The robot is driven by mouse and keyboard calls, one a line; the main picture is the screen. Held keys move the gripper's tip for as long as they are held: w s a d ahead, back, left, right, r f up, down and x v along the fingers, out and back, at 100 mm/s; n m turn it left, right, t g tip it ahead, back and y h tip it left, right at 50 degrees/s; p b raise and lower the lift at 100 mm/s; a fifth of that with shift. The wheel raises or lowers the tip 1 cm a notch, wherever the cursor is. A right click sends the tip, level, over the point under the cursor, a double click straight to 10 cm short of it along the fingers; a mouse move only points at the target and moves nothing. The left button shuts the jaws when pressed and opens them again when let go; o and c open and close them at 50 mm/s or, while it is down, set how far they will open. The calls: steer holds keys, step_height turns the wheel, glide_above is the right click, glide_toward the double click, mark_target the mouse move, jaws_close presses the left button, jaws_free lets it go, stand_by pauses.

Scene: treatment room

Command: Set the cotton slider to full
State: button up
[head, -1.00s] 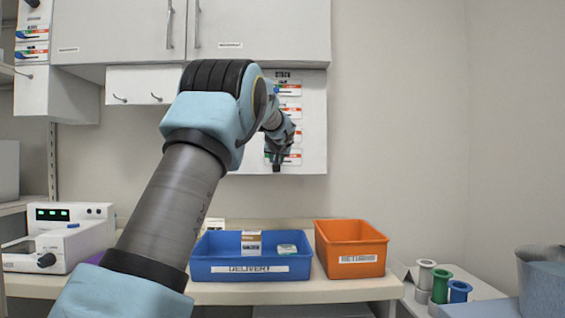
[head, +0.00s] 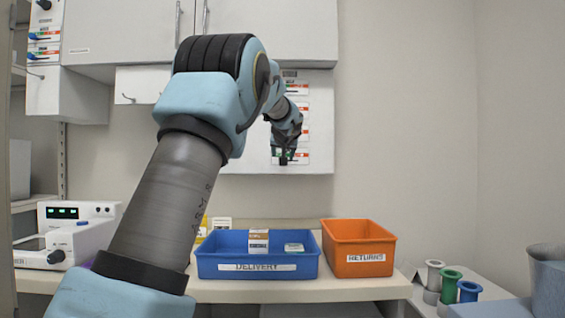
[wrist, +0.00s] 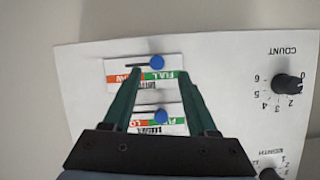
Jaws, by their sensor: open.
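The white wall panel (head: 247,160) carries a column of slider plates, partly behind my arm. In the wrist view two plates show, each with a blue knob: the far slider (wrist: 157,62) and the near slider (wrist: 161,116). Each has a green and an orange-red end; the far plate's green end reads FULL. Both knobs sit towards the green side. The name texts are too small to read, so I cannot tell which is the cotton slider. My gripper (wrist: 157,75) is open, its fingertips either side of the far knob; contact cannot be told. It also shows in the head view (head: 284,158).
A COUNT dial (wrist: 290,84) is on the panel to the right in the wrist view, with another dial partly visible below. Under the panel, the counter holds a blue delivery bin (head: 215,268), an orange returns bin (head: 350,255) and a white device (head: 65,235).

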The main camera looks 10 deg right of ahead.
steer(key=b+v, duration=0.1)
steer(key=v, duration=0.6)
steer(key=shift+b, duration=0.4)
steer(key=s+a+f+g+p, duration=0.2)
steer(key=s+a+f, duration=0.1)
steer(key=a+f, duration=0.2)
steer(key=s+a+f+g+y+p, duration=0.1)
steer(key=s+a+f+g+p, duration=0.1)
steer(key=s+a+f, duration=0.2)
steer(key=s+a+f+n+g+y+p, duration=0.1)
steer(key=s+a+f, duration=0.3)
steer(key=a+f, duration=0.4)
step_height(320, 180, down, 3)
steer(key=shift+s+r+g+p, duration=0.1)
steer(key=shift+g+p, duration=0.7)
steer(key=shift+p, duration=0.05)
steer(key=s+a+f+g+p, duration=0.2)
steer(key=s+a+f, duration=0.2)
steer(key=s, duration=0.7)
steer(key=s+a+f+n+g+p, duration=0.1)
steer(key=s+a+f+g+p, duration=0.1)
steer(key=s+f, duration=0.5)
steer(key=s+a+g, duration=0.1)
steer(key=s+a, duration=0.1)
steer(key=s, duration=0.2)
steer(key=shift+s+a+n, duration=0.15)
steer(key=shift+s+n, duration=0.15)
